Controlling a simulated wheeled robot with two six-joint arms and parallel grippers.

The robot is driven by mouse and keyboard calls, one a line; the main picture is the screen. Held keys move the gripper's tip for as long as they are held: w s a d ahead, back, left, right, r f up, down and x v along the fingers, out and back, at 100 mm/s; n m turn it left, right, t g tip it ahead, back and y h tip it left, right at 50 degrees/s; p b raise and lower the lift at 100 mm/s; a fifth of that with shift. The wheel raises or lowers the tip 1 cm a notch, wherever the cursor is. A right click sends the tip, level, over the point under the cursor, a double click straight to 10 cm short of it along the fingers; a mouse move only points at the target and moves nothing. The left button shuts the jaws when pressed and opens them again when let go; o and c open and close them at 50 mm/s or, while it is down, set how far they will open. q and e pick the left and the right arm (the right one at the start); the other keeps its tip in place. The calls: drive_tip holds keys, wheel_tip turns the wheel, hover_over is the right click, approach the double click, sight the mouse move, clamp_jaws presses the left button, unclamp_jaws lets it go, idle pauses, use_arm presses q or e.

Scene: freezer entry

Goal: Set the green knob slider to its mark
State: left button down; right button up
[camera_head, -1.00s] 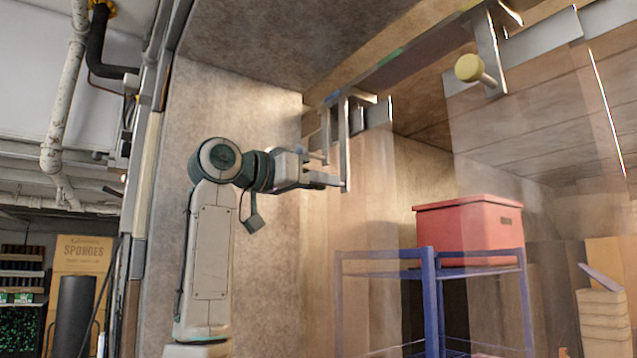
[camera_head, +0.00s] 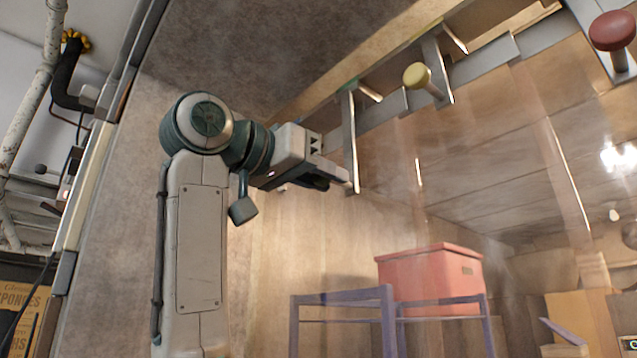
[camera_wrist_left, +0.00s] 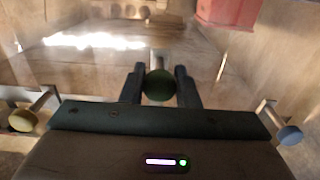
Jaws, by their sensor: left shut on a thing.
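My left gripper (camera_head: 335,180) is shut at the hanging metal bracket (camera_head: 350,140) of a slider below the overhead rail. In the left wrist view, the round green knob (camera_wrist_left: 158,85) sits between my left gripper's two dark fingers (camera_wrist_left: 160,90). In the head view the gripper hides the knob. A small green patch (camera_head: 349,86) on the rail, apparently the mark, shows right by the top of this bracket; any exact gap cannot be told. My right gripper is not in view.
A yellow knob (camera_head: 417,76) and a dark red knob (camera_head: 612,31) hang farther right on the rail. A blue knob (camera_wrist_left: 290,135) shows in the wrist view. Clear strips hang below. A red box (camera_head: 430,280) on a blue rack (camera_head: 390,325) stands beyond.

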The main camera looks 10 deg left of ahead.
use_arm(q)
drive_tip(key=c, duration=1.1)
unclamp_jaws()
drive_tip(key=shift+a, duration=0.1)
drive_tip(key=shift+s, duration=0.15)
drive_tip(key=b+v, duration=0.5)
drive_tip(key=v, duration=0.5)
drive_tip(key=shift+s+a, duration=0.2)
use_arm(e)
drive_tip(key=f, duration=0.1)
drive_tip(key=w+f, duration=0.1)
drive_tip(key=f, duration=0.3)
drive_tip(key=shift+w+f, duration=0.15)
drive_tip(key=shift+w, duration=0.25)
